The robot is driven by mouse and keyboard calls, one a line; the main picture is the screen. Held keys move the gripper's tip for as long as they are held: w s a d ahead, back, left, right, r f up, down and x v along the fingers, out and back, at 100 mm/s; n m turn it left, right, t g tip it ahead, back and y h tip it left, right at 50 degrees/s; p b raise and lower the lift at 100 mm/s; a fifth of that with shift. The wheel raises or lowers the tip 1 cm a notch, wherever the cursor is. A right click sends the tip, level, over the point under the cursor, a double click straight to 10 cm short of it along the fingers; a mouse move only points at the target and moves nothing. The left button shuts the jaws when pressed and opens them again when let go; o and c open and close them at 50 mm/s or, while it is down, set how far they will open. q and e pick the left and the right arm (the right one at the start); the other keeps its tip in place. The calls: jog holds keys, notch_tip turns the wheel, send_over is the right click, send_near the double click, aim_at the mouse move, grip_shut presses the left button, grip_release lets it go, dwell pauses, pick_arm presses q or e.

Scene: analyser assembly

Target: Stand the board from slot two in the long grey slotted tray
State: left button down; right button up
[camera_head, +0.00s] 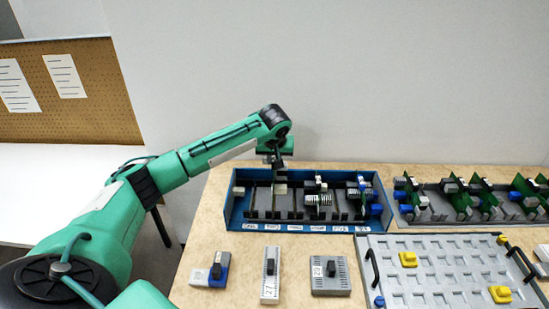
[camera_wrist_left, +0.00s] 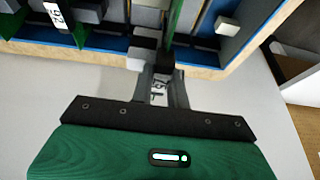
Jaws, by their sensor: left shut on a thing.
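My left gripper (camera_head: 277,164) reaches down over the back of the blue slotted box (camera_head: 262,227), near its second slot. It is shut on a board; the board's thin green edge (camera_wrist_left: 173,24) shows in the left wrist view beyond the fingers (camera_wrist_left: 160,82). The arm and the small picture make it unclear whether the board is still seated in the slot. The long grey slotted tray (camera_head: 447,214) lies at the back right, with several green boards (camera_head: 462,196) standing in it. My right gripper is not in view.
More parts (camera_head: 319,200) stand in the right half of the blue box. A grey plate with recesses and yellow pieces (camera_head: 408,259) lies at front right. Small blocks (camera_head: 330,274) stand along the table front. The white wall is close behind.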

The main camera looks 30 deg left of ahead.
pick_arm(q)
jog(key=shift+f+b, duration=0.5)
jog(key=shift+f, duration=3.3)
dwell(1.5)
jog(key=c, duration=1.3)
grip_release()
jog(key=shift+o, duration=0.7)
jog(key=shift+r+p, duration=0.2)
jog(key=shift+p, duration=0.55)
jog(key=shift+r+p, duration=0.35)
jog(key=shift+p, duration=0.15)
